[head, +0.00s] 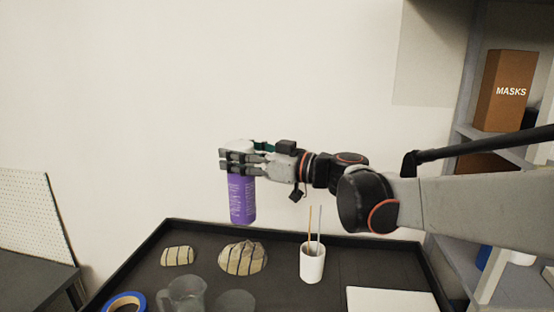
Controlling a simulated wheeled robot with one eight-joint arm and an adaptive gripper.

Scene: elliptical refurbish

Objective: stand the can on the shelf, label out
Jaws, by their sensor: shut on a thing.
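The purple can (242,201) hangs upright in the air above the back of a dark tray table. Fine pale print shows on the side facing me. My gripper (236,160) is shut on the can near its top, and its fingers hide much of the upper part. A pale top shows just above the fingers. The shelf (462,132) stands at the right edge, well apart from the can, and my arm crosses in front of part of it.
The dark tray table (350,262) has a raised rim and holds a white cup (312,264) with thin sticks, striped bundles (243,258), a clear jug (187,294), blue tape (125,302) and a white sheet (390,300). A brown MASKS box (506,90) stands on the shelf.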

